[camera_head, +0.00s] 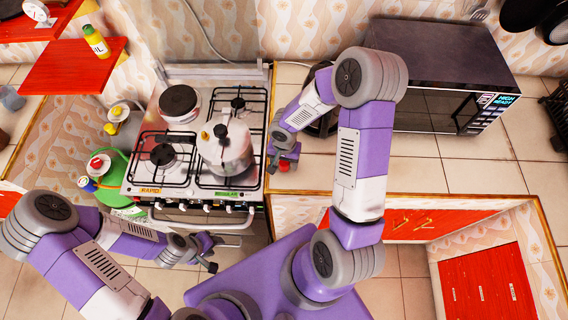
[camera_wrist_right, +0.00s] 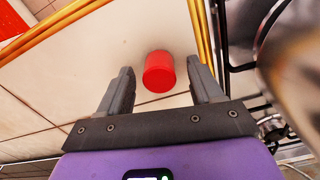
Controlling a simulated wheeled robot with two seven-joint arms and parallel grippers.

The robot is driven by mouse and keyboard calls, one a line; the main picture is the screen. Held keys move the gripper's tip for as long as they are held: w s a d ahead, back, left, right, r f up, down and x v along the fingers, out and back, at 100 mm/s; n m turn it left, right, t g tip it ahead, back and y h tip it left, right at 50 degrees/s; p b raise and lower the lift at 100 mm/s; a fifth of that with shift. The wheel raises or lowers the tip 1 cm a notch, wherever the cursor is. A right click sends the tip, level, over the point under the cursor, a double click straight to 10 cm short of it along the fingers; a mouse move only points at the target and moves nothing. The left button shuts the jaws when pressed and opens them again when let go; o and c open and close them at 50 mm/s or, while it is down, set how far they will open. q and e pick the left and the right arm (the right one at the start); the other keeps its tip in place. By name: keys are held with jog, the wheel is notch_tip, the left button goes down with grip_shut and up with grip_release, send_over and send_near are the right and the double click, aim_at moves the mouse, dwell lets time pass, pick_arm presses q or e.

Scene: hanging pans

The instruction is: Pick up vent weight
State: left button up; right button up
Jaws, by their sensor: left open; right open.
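A small red cylinder (camera_wrist_right: 159,72), which looks like the vent weight, is on the pale tiled counter in the right wrist view. My right gripper (camera_head: 282,160) is over the counter just right of the stove. Its fingers are open, one on each side of the red cylinder, with gaps on both sides. In the head view the gripper mostly hides this spot. My left gripper (camera_head: 208,254) is open and empty in front of the stove, at the lower left. A pressure cooker (camera_head: 226,152) stands on the stove with small fittings on its lid.
The gas stove (camera_head: 155,190) has metal grates close to the right gripper. A microwave (camera_head: 440,75) stands at the back right. Bottles and a green round tray (camera_head: 113,170) are left of the stove. The counter (camera_head: 440,165) before the microwave is clear.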

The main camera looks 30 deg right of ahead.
jog(key=shift+c, duration=0.3)
jog(key=c, duration=1.1)
